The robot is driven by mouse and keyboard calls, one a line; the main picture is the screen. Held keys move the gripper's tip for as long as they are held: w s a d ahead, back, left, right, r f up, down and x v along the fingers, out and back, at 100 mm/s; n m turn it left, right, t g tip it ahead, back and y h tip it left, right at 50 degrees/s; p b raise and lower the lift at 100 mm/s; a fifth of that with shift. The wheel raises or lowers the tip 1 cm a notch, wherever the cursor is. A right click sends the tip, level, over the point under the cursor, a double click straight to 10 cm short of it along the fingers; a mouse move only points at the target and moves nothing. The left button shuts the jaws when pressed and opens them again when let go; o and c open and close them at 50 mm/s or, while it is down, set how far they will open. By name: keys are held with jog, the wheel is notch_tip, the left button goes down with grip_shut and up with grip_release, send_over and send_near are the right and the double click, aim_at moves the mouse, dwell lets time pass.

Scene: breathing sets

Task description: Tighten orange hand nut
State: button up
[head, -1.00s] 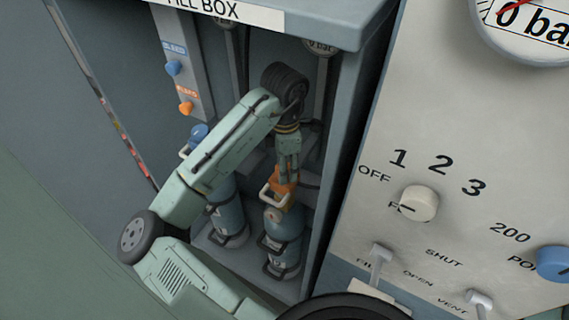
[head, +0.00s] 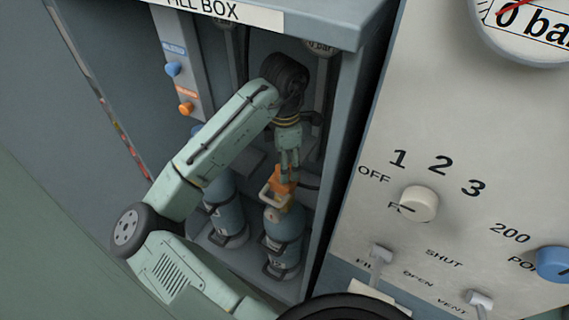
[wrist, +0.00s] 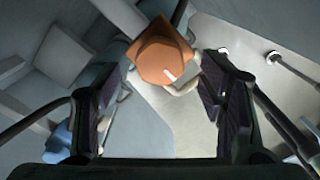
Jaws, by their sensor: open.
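The orange hand nut (head: 281,176) sits on top of the right-hand bottle (head: 285,235) inside the fill box. In the wrist view the orange nut (wrist: 162,52) shows as a blocky knob with a pale mark, between and beyond the two dark finger pads. My gripper (head: 288,160) points down just above the nut in the head view. Its fingers are apart, and in the wrist view a gap shows between the nut and the right pad; whether the left pad touches cannot be told. The gripper also shows in the wrist view (wrist: 155,105).
A second bottle (head: 226,213) stands to the left, its top largely hidden behind my arm. A pale handle (head: 268,192) is beside the orange nut. Blue (head: 172,69) and orange (head: 186,107) knobs sit on the left strip. The control panel (head: 450,120) stands at right.

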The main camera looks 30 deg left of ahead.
notch_tip(320, 180, up, 10)
dwell(0.3)
dwell(0.5)
